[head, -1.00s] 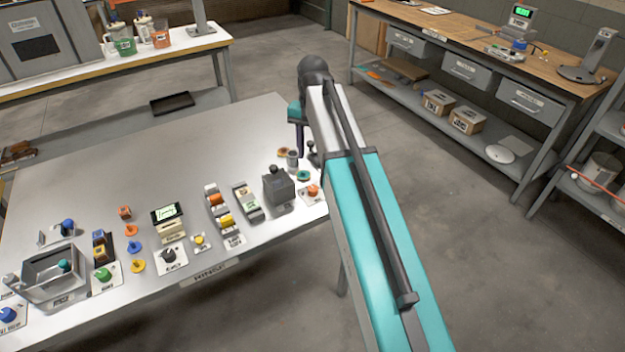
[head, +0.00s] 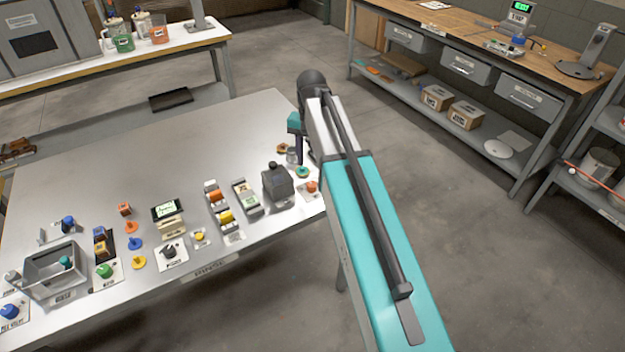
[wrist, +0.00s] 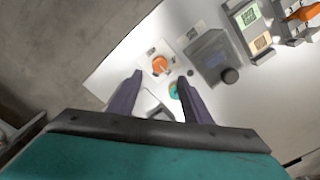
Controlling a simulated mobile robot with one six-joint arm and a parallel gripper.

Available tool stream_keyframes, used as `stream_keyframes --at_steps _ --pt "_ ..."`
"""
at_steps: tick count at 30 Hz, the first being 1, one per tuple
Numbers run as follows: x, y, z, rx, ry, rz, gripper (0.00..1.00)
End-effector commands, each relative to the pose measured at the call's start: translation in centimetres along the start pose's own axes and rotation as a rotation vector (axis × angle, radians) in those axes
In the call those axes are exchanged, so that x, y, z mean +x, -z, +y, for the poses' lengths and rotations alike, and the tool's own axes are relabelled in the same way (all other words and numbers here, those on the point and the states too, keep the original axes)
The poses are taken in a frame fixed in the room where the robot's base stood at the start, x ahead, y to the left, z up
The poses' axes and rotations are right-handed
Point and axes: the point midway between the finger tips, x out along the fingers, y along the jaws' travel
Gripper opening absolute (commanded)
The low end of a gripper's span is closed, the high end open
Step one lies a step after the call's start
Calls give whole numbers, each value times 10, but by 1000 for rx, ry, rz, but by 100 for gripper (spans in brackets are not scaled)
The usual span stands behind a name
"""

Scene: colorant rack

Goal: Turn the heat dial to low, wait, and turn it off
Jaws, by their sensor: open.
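Several dials on labelled plates stand along the table's front edge. They are an orange dial (head: 311,187) at the right end, a black dial (head: 169,252), a green dial (head: 104,271) and a blue dial (head: 9,311) at the far left. The labels are too small to tell which one is the heat dial. My gripper (wrist: 160,78) is open and empty. In the wrist view the orange dial (wrist: 160,64) shows between and just beyond its fingertips; I cannot tell the height gap. In the head view my arm partly hides the gripper, near the table's right end.
A grey box with a black knob (head: 277,182) stands beside the orange dial, and it also shows in the wrist view (wrist: 210,57). A teal disc (wrist: 174,91) lies close to the right finger. The table's middle and back (head: 150,160) are bare.

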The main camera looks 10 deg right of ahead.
Motion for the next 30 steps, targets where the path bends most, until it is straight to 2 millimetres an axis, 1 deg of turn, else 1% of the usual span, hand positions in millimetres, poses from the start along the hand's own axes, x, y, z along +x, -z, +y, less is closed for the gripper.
stream_keyframes --at_steps 21,27,30 --pt "72 0 1 2 -1 -1 45" --pt "87 0 1 2 0 -1 45" --pt "90 0 2 2 0 0 45"
